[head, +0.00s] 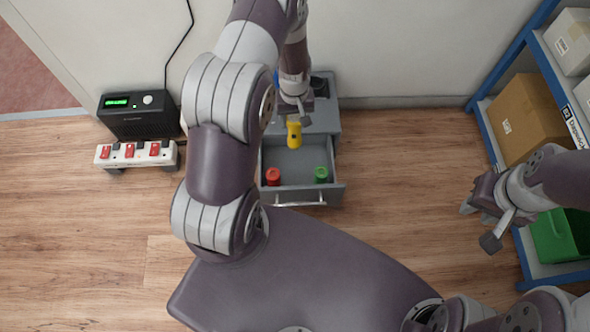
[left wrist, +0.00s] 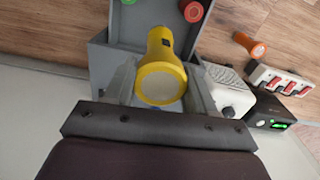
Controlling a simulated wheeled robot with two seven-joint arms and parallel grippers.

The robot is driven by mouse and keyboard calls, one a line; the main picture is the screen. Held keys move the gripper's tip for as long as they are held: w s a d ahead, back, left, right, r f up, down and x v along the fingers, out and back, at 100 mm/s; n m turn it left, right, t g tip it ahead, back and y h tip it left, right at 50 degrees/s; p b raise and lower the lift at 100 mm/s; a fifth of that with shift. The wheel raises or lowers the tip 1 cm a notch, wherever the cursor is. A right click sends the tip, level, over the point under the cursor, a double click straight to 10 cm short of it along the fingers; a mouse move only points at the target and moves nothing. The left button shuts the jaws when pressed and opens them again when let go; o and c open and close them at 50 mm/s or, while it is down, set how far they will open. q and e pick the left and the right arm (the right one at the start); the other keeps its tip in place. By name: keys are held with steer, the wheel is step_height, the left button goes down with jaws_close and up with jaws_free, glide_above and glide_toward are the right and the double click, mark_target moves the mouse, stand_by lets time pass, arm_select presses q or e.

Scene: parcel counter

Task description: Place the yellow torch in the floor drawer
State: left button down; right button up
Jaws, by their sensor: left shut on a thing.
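The yellow torch (head: 294,136) is held by my left gripper (head: 294,116) over the open floor drawer (head: 331,190) of a grey cabinet. In the left wrist view the torch (left wrist: 160,78) sits between the fingers of my left gripper (left wrist: 150,88), lens end toward the camera. The torch appears above the drawer floor, apart from the things inside. A red item (head: 273,177) and a green item (head: 321,174) stand at the drawer's front corners. My right gripper (head: 479,226) is open and empty, far to the right.
An orange torch-like item (left wrist: 250,45) lies on the floor and a white vented box (left wrist: 230,95) stands beside the cabinet. A power strip (head: 136,154) and black device (head: 138,115) are at the left. A blue shelf with a cardboard box (head: 528,120) and green crate (head: 560,238) is at the right.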

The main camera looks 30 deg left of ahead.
mark_target(297, 136)
arm_select(q)
steer(key=shift+w+a+f+n+b, duration=0.15)
steer(key=shift+w+f+n+b, duration=0.65)
steer(key=shift+f+n, duration=0.2)
step_height(297, 136, down, 23)
steer(key=b, duration=1.5)
steer(key=shift+r+b, duration=0.2)
steer(key=shift+b, duration=0.1)
steer(key=shift+c, duration=1.9)
jaws_free()
step_height(297, 136, up, 12)
steer(key=p, duration=0.7)
steer(key=shift+r+p, duration=0.25)
steer(key=shift+p, duration=0.05)
steer(key=s+d+r+m, duration=0.1)
steer(key=d+r+m, duration=0.2)
steer(key=r, duration=0.7)
steer(key=s+d+r+m, duration=0.2)
steer(key=s+r+m, duration=0.1)
steer(key=s+r, duration=0.3)
steer(key=s+d+r+m+t, duration=0.1)
steer(key=s+d+r+m, duration=0.2)
steer(key=s+r, duration=0.4)
steer(key=shift+s+d+r, duration=0.25)
steer(key=shift+s+d, duration=0.05)
